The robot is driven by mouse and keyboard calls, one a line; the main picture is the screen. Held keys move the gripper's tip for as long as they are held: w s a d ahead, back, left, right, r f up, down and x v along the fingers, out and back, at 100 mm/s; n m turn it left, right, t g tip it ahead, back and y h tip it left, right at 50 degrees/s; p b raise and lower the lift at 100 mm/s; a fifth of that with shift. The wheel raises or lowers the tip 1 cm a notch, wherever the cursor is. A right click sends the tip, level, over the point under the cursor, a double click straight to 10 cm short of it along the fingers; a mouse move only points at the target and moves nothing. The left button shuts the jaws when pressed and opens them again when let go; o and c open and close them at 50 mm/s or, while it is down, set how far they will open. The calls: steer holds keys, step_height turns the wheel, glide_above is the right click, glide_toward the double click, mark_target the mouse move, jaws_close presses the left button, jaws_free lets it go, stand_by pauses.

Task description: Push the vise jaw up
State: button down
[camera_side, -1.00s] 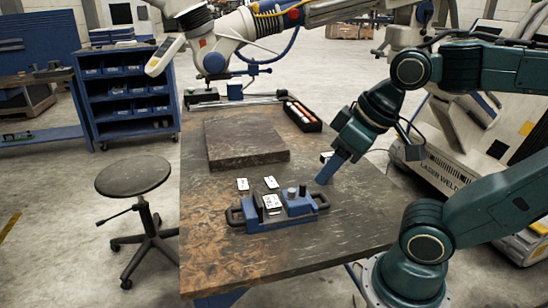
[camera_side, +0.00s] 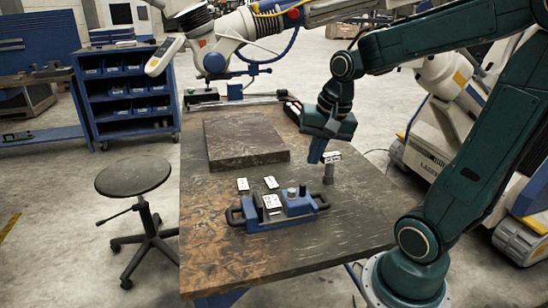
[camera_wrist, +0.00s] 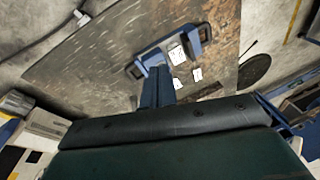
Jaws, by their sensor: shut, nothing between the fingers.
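The blue vise (camera_side: 278,212) lies flat near the middle of the bench, with a handle at each end. A blue jaw block with grey round posts (camera_side: 298,203) is on its right part, and a white label (camera_side: 272,202) is on its left part. I cannot tell which block is the movable jaw. My gripper (camera_side: 315,158) is shut and empty, pointing down above the bench behind and right of the vise, apart from it. In the wrist view my blue fingers (camera_wrist: 158,88) partly cover the vise (camera_wrist: 152,56).
A grey post with a white label (camera_side: 330,165) stands right beside my gripper. Two white cards (camera_side: 242,184) (camera_side: 271,182) lie behind the vise. A dark stone slab (camera_side: 245,140) is farther back. The bench front (camera_side: 300,260) is clear.

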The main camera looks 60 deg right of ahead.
steer(key=d+f+m+g+y, duration=0.1)
steer(key=d+f+m, duration=0.5)
steer(key=d+m, duration=0.3)
steer(key=m+y, duration=0.1)
steer(key=m, duration=0.5)
glide_toward(314, 208)
steer(key=s+d+r, duration=0.3)
steer(key=s+d, duration=0.1)
steer(key=shift+w, duration=0.1)
steer(key=shift+f, duration=0.1)
steer(key=x, duration=0.9)
steer(key=shift+w+a+f, duration=0.1)
steer(key=shift+a, duration=0.15)
steer(key=shift+w+a+f, duration=0.15)
steer(key=shift+w+f, duration=0.05)
steer(key=shift+f, duration=0.05)
steer(key=shift+w+a, duration=1.25)
steer(key=shift+w+a+r, duration=0.1)
